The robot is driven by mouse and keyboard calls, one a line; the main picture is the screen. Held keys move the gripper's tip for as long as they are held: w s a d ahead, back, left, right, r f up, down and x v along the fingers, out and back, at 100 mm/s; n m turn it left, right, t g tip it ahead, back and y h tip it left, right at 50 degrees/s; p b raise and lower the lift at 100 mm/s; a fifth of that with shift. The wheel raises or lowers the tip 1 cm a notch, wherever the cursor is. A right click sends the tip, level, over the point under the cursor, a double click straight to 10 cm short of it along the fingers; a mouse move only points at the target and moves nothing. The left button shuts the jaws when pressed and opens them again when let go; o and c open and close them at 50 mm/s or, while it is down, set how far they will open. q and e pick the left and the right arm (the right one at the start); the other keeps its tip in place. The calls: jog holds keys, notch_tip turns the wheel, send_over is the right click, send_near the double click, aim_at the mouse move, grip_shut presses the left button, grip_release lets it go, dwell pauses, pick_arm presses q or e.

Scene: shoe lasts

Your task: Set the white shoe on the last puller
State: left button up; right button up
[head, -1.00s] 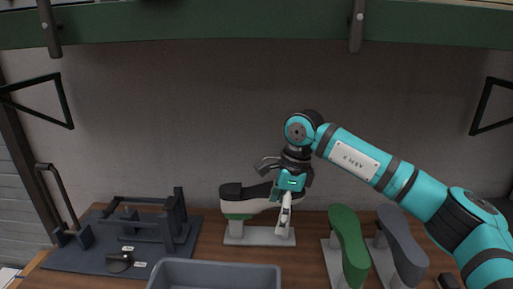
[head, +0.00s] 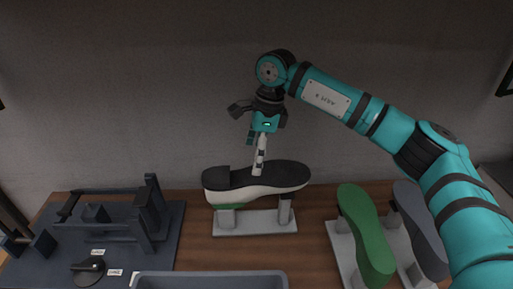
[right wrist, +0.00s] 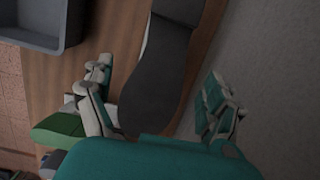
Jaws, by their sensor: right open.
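The white shoe (head: 258,193) rests sole up on a grey stand (head: 255,222) at the middle of the bench. Its dark sole is on top, and a green part shows beneath its left end. My right gripper (head: 258,160) is open and empty just above and behind the shoe. In the right wrist view the dark sole (right wrist: 157,80) runs between the spread fingers of the right gripper (right wrist: 155,100). The last puller (head: 110,222), a dark frame with uprights on a flat base, stands at the left. My left gripper is not in view.
A green last (head: 365,235) and a grey last (head: 420,230) stand on holders at the right. A grey bin (head: 210,279) is at the front middle. A black knob (head: 88,270) lies at the last puller's front. A wall closes the back.

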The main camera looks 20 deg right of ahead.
aim_at(249, 175)
jog(key=f+b, duration=0.1)
jog(key=f, duration=0.2)
jog(key=a+f+b, duration=0.1)
jog(key=f+b, duration=0.1)
jog(key=f, duration=0.1)
jog(key=f+b, duration=0.2)
jog(key=f, duration=0.1)
jog(key=shift+w+a+f, duration=0.25)
jog(key=shift+w+a, duration=0.1)
jog(key=shift+w, duration=0.05)
pick_arm(q)
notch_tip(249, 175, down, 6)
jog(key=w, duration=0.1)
jog(key=shift+b, duration=0.4)
pick_arm(e)
jog(key=shift+a+f, duration=0.1)
jog(key=shift+f, duration=0.3)
jog(key=shift+c, duration=0.5)
jog(key=shift+s+f, duration=0.1)
jog(key=c, duration=1.5)
jog(key=shift+r+p, duration=0.65)
jog(key=shift+r, duration=0.55)
jog(key=shift+c, duration=0.2)
pick_arm(q)
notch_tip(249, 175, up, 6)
jog(key=p, duration=0.5)
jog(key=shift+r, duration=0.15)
pick_arm(e)
jog(key=shift+r, duration=4.8)
jog(key=shift+c, duration=0.2)
